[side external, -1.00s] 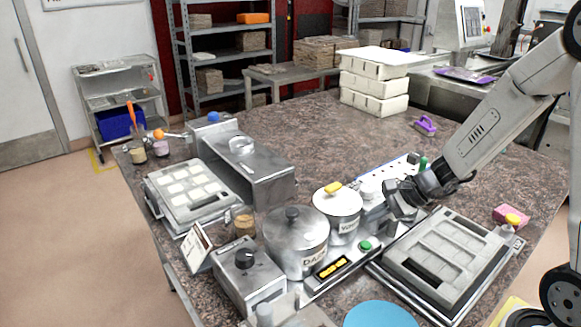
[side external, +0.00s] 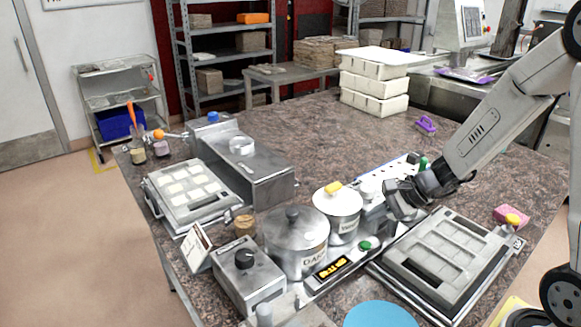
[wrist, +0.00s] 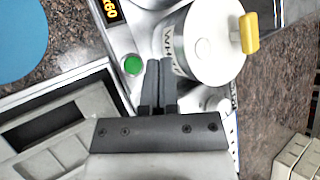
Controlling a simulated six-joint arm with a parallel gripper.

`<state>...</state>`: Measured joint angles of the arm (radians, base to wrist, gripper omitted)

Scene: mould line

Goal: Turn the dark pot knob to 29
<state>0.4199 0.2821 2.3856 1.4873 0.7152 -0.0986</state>
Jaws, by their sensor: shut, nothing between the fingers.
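The dark pot (side external: 296,245), a steel pot labelled "DARK" with a black lid handle (side external: 292,214), stands at the front centre in the side view. In front of it to the left is a grey metal box (side external: 250,283) with a round black knob (side external: 244,259) on top. I cannot read the knob's setting. My gripper (side external: 393,207) is shut and empty, beside the white pot (side external: 337,208), well to the right of the black knob. In the wrist view its fingers (wrist: 158,68) are together, between a green button (wrist: 133,64) and the white pot (wrist: 203,48). The black knob is not in the wrist view.
A display strip (side external: 333,268) with yellow characters and a green button lies in front of the pots. A mould tray (side external: 455,292) is at the right, another (side external: 156,203) at the left. A steel box (side external: 270,180) stands behind.

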